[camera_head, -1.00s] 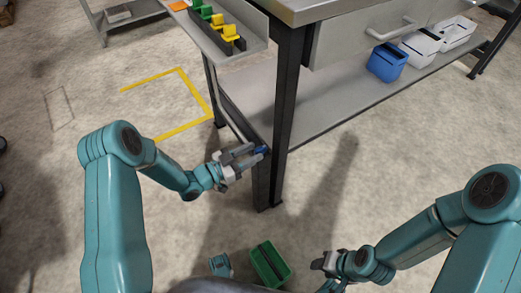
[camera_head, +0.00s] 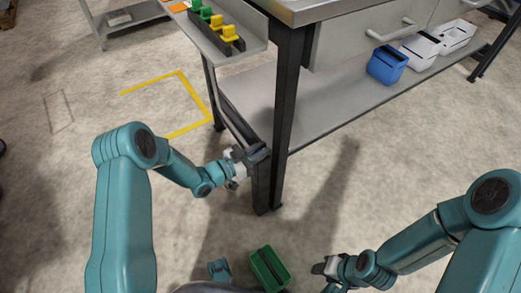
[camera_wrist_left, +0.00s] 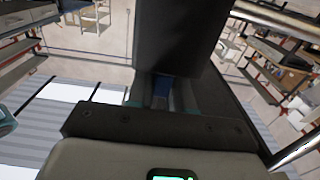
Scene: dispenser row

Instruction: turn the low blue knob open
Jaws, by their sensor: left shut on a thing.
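The low blue knob sits on the near side of the black table leg (camera_head: 262,185), low on the workbench. In the head view my left gripper (camera_head: 257,154) covers it. In the left wrist view a small blue patch of the knob (camera_wrist_left: 162,88) shows between the fingers, under a dark part that hides the rest. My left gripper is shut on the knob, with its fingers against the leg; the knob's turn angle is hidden. My right gripper (camera_head: 322,267) hangs low at the right, away from the bench; its finger gap is not clear.
A green bin (camera_head: 288,272) stands on the floor below the leg. A blue bin (camera_head: 388,65) and white bins (camera_head: 420,48) stand on the lower shelf (camera_head: 330,105). Floor left of the leg is open.

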